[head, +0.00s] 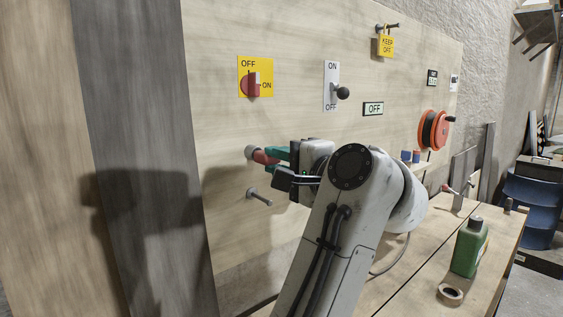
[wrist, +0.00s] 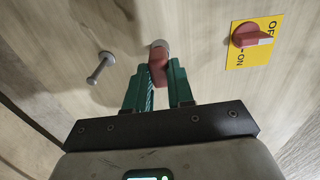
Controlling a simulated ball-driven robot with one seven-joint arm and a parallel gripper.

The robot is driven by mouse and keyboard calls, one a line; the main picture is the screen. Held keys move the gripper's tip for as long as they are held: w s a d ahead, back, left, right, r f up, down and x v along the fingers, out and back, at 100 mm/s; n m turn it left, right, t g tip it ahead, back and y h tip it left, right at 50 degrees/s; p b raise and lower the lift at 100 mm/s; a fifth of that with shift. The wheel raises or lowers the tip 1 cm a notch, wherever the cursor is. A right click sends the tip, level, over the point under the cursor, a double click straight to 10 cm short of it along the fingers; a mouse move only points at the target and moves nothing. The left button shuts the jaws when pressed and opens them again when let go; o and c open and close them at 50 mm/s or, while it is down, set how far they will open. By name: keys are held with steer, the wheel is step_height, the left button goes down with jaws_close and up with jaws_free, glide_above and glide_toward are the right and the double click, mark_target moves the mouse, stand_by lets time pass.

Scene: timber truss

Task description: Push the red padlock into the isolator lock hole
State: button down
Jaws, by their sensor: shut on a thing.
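My gripper (wrist: 160,88) has its green fingers shut on the red padlock (wrist: 158,68), close to the wooden board. The padlock also shows in the head view (head: 265,157), partly hidden by the fingers. A grey round end (wrist: 158,43) lies right against the padlock; I cannot tell whether it is a peg or part of the padlock. The isolator (head: 256,77) is a yellow plate with a red rotary handle, above the gripper on the board. It shows at the upper right of the wrist view (wrist: 252,42). I cannot make out its lock hole.
A bare metal peg (head: 259,196) sticks out below the gripper. A green bottle (head: 468,247) stands on the bench.

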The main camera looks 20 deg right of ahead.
steer(key=shift+w+a, duration=0.15)
steer(key=shift+w, duration=0.3)
steer(key=c, duration=0.9)
jaws_free()
